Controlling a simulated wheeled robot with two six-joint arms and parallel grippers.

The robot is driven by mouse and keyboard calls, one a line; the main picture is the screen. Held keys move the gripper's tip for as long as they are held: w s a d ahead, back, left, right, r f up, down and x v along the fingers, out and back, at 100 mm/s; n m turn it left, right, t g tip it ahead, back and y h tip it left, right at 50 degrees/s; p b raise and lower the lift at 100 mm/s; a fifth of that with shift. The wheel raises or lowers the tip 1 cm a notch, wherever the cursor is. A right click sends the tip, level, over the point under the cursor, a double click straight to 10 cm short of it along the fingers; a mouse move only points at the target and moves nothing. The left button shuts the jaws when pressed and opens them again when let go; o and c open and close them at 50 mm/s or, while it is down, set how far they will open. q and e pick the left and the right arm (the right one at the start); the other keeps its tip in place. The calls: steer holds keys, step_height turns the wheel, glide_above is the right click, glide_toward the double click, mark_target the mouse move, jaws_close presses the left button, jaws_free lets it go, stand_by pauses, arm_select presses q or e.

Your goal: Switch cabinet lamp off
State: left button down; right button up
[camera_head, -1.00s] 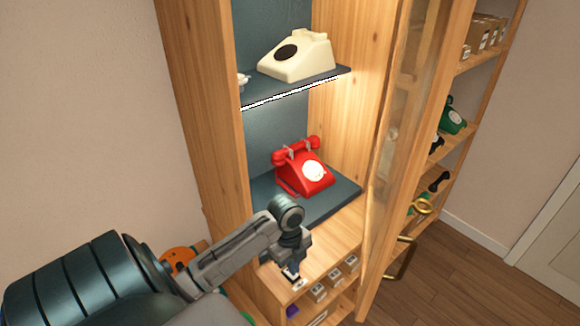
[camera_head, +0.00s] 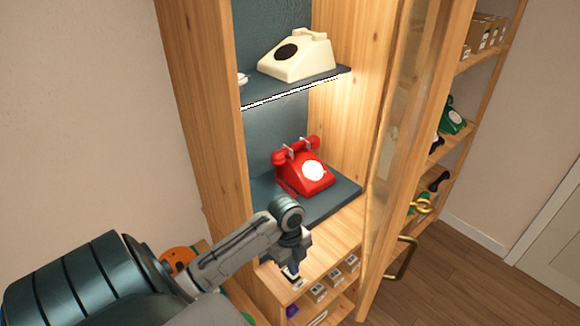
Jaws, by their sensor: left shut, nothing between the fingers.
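The wooden cabinet (camera_head: 203,130) stands open in front of me. A lit lamp strip (camera_head: 290,93) glows along the front underside of its upper shelf. A cream dial phone (camera_head: 298,57) sits on that shelf. A red dial phone (camera_head: 305,175) sits on the dark shelf below. My left gripper (camera_head: 293,281) is shut and empty, pointing down over the wooden ledge at the cabinet's lower front. It is near a small white-labelled item on the front edge; I cannot tell whether it touches it. My right gripper is out of view.
The glass door (camera_head: 389,170) with a brass handle (camera_head: 402,258) stands open at the right of the cabinet. A second shelf (camera_head: 468,150) beyond it holds a green phone (camera_head: 452,117) and boxes. An orange round object (camera_head: 178,260) lies behind my left arm. Floor is clear at the lower right.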

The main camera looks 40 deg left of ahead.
arm_select(q)
steer(key=shift+f+b, duration=0.3)
steer(key=shift+f, duration=0.25)
steer(key=shift+f, duration=0.25)
steer(key=shift+r, duration=0.1)
steer(key=shift+r+p, duration=0.85)
step_height(320, 180, up, 5)
steer(key=p, duration=0.5)
steer(key=shift+r, duration=0.15)
